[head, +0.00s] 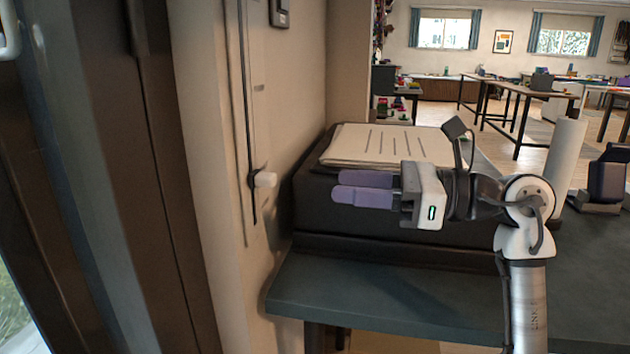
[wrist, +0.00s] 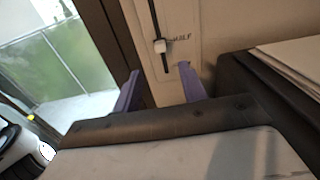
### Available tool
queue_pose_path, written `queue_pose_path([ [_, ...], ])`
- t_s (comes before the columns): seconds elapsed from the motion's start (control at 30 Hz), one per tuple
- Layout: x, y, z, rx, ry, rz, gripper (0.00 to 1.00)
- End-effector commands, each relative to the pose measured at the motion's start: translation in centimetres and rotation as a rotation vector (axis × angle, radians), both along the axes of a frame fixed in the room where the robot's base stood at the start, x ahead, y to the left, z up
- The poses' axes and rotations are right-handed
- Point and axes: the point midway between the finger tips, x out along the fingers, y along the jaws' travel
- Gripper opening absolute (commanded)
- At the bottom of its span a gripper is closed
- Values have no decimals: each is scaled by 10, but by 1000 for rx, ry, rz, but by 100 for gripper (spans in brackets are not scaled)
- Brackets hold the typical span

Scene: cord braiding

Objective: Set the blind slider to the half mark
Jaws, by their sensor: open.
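The blind slider is a white knob (head: 264,179) on a dark vertical track (head: 246,110) on the pale wall panel, left of centre in the head view. In the wrist view the knob (wrist: 160,45) is near the top, with dark lettering that looks like HALF (wrist: 181,37) just to its right and slightly higher. I cannot tell whether they line up exactly. My gripper (head: 335,187) points left toward the wall, right of the knob and apart from it. In the wrist view its purple fingers (wrist: 158,70) are spread and empty, below the knob in the picture.
A black box (head: 330,212) with a stack of pale sheets (head: 390,146) stands on the dark table (head: 350,288), close behind my gripper. A white roll (head: 568,165) stands farther right. A dark frame and glazing are left of the panel. The space between fingers and knob looks clear.

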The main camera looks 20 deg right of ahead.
Motion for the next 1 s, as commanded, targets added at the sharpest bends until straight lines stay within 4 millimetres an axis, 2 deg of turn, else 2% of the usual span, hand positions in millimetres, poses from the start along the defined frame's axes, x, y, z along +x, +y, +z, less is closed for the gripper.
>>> queue_pose_path([
  [0.1, -9, -15, 1, 2, 0, -2, 42],
  [0.27, -15, -23, 0, 1, 1, 0, 42],
  [1.0, -16, -24, 0, 0, 0, 0, 42],
])
